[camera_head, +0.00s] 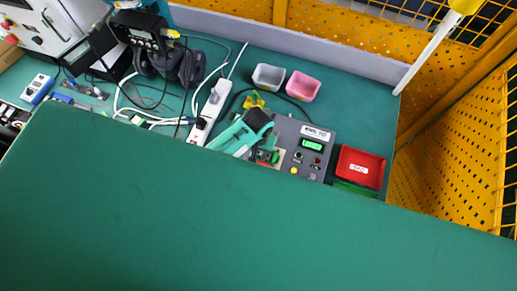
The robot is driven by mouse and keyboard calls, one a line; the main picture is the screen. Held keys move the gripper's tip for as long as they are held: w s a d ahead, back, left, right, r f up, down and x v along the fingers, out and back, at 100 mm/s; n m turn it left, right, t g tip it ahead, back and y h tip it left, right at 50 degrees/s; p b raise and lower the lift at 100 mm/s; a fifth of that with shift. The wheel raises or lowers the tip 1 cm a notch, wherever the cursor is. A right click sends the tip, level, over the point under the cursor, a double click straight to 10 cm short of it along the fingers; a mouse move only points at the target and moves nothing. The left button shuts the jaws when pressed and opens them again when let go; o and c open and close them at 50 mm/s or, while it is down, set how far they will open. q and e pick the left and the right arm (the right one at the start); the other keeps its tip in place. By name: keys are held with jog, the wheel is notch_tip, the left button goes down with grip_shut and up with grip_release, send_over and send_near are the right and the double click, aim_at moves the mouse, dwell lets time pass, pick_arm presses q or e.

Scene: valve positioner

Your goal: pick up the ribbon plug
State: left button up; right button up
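I cannot pick out the ribbon plug for certain. A grey test panel (308,157) with a lit green display, knobs and buttons lies on the green bench. Small red and green parts sit at its left side, too small to tell apart. A teal-and-black tool-like object (240,134) lies left of the panel and partly covers that area. A small yellow item (254,101) is just above it. I can make out no arm or gripper of mine clearly in this view. A large green surface in front hides the near part of the bench.
A red bin (359,167) stands right of the panel. A grey tray (268,77) and a pink tray (303,86) stand behind it. A white power strip (211,112), loose cables and dark equipment lie to the left. Yellow perforated walls (345,40) bound the back and right.

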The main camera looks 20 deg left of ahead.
pick_arm(q)
grip_shut()
jog(key=shift+r, duration=0.2)
